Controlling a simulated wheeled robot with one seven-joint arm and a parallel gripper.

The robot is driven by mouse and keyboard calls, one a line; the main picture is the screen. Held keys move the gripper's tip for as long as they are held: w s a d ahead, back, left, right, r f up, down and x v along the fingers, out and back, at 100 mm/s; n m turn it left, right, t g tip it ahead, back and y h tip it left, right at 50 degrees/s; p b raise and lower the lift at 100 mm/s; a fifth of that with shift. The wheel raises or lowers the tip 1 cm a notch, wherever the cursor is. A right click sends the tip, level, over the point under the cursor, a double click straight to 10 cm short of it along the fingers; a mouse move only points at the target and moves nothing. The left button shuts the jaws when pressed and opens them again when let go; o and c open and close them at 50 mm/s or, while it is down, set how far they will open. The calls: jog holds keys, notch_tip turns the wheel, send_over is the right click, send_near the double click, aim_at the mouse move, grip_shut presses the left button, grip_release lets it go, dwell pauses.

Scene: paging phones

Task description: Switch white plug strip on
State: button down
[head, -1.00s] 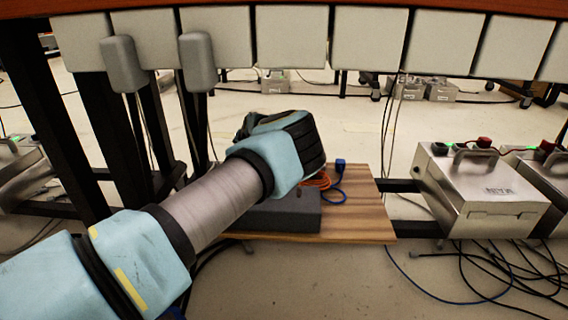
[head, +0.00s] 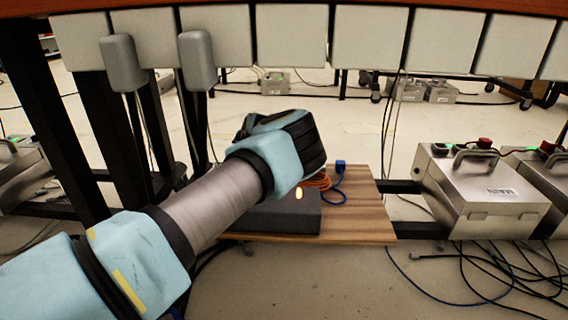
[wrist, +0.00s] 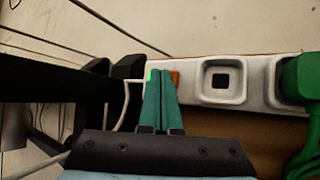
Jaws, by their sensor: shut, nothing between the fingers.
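The white plug strip (wrist: 258,72) runs across the upper right of the wrist view, with one empty square socket facing the camera. An orange-red switch (wrist: 175,78) shows at the strip's left part, right beside my fingertips. My gripper (wrist: 161,73) is shut and empty, its teal fingers together over the left end of the strip. Whether the tips touch the switch is unclear. In the head view my arm hides the strip and the fingers.
A green plug (wrist: 301,78) sits in the strip's right part. In the head view a dark grey box (head: 284,216) with a lit orange spot stands on a wooden board (head: 362,218). A metal case (head: 485,190) stands right; table legs (head: 98,135) crowd the left.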

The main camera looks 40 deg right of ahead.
jog(key=shift+r, duration=0.4)
jog(key=shift+r, duration=0.1)
jog(key=shift+r+p, duration=1.25)
jog(key=shift+r, duration=1.7)
